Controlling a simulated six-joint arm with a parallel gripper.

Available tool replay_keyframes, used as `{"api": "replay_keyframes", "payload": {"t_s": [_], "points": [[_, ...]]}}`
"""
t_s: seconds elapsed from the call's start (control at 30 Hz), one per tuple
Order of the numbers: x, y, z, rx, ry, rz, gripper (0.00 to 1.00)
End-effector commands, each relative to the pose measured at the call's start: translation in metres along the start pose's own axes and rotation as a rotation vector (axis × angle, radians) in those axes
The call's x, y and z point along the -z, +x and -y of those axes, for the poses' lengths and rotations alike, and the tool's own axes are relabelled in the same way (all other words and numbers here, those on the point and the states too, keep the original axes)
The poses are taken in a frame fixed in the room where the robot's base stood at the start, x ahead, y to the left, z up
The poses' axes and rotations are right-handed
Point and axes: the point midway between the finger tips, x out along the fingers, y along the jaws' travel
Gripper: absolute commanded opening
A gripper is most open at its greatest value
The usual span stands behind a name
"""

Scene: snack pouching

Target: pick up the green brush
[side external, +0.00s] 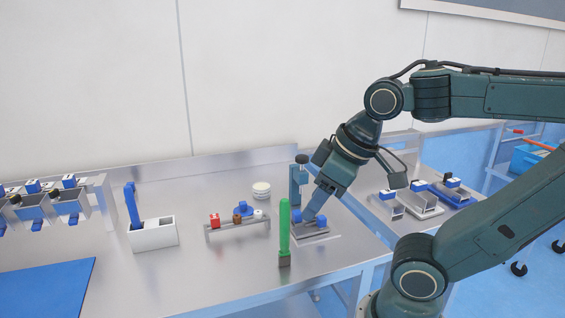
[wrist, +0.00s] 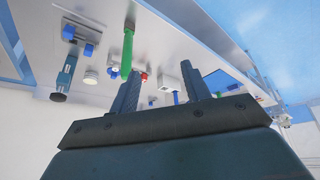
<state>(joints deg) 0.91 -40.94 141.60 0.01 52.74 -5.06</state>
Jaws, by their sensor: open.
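The green brush (side external: 284,222) stands upright in a small dark base near the front edge of the steel table. In the wrist view the brush (wrist: 127,52) shows beyond the left finger, apart from it. My gripper (side external: 312,210) is to the right of the brush in the side view, over or in front of a small fixture with blue blocks. In the wrist view my gripper (wrist: 160,70) has its two fingers apart, with nothing held between them. In the side view its fingertips are hard to make out.
A white box (side external: 153,235) with a blue-handled tool stands farther left. A white round jar (side external: 261,190) is behind. A blue and black upright device (side external: 300,180) stands near my gripper.

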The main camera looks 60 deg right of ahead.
Motion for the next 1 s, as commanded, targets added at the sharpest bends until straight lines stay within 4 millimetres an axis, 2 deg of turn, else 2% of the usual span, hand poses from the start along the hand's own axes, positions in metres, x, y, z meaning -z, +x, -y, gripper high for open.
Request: {"api": "replay_keyframes", "payload": {"t_s": [0.47, 1.0], "points": [[0.043, 0.005, -0.030, 0.033, -0.493, 0.192, 0.47], [0.085, 0.028, -0.080, 0.250, -1.088, 0.359, 0.47]]}}
